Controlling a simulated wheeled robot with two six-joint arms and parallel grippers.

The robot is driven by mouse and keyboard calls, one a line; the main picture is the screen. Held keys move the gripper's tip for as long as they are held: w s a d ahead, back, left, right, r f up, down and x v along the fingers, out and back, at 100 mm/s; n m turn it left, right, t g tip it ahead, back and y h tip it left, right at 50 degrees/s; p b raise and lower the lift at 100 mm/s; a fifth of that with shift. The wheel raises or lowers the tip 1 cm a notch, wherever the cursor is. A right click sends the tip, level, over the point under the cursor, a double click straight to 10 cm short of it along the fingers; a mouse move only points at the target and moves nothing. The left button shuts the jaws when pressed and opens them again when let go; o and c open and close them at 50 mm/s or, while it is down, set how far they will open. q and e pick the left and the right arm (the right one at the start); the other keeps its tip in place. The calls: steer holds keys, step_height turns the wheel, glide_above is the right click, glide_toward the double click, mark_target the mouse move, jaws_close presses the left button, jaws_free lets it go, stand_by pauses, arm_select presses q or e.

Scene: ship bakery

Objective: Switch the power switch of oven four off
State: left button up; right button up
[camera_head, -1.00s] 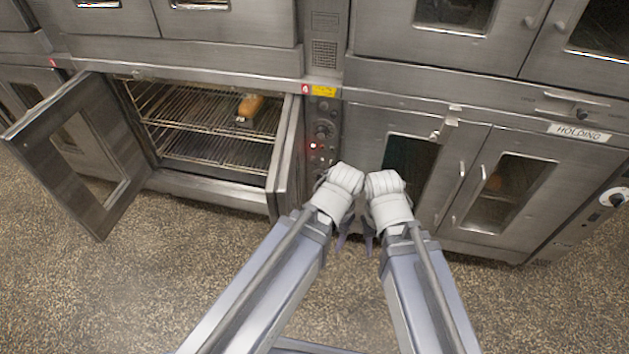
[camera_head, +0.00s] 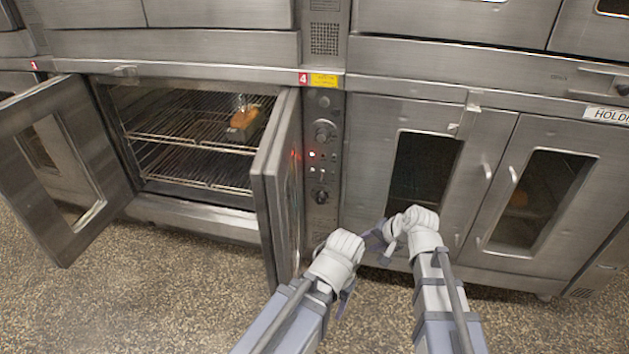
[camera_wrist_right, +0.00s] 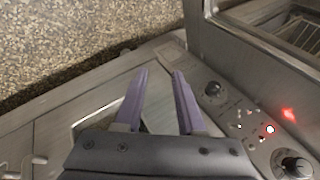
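Oven four carries a red "4" label (camera_head: 303,78) above its control panel (camera_head: 323,110). The panel has a knob above, small switches with a lit red light (camera_head: 312,154) in the middle, and a knob (camera_head: 320,195) below. In the right wrist view the lit red light (camera_wrist_right: 270,128) and switches (camera_wrist_right: 240,126) are right of my fingers; which is the power switch, and its position, are too small to tell. My right gripper (camera_head: 372,240) is open and empty, below and right of the panel, also in the wrist view (camera_wrist_right: 160,72). My left gripper (camera_head: 345,295) is lower; its fingers are mostly hidden.
The oven's left door (camera_head: 62,165) and right door (camera_head: 278,185) stand open; the right door juts out beside the panel. A loaf in a tin (camera_head: 243,120) sits on the rack. The closed holding cabinet (camera_head: 480,180) is to the right. The floor in front is clear.

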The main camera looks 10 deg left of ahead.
steer(key=w+a+r+m+t+y, duration=0.25)
steer(key=w+a+r+m, duration=0.2)
steer(key=w+a, duration=0.25)
steer(key=m+t+y, duration=0.3)
steer(key=m, duration=0.1)
glide_toward(311, 170)
steer(key=shift+g, duration=0.25)
steer(key=shift+b+x, duration=1.3)
steer(key=shift+x, duration=2.85)
steer(key=shift+w+d, duration=0.1)
steer(key=shift+d, duration=0.05)
steer(key=shift+c, duration=0.4)
jaws_close()
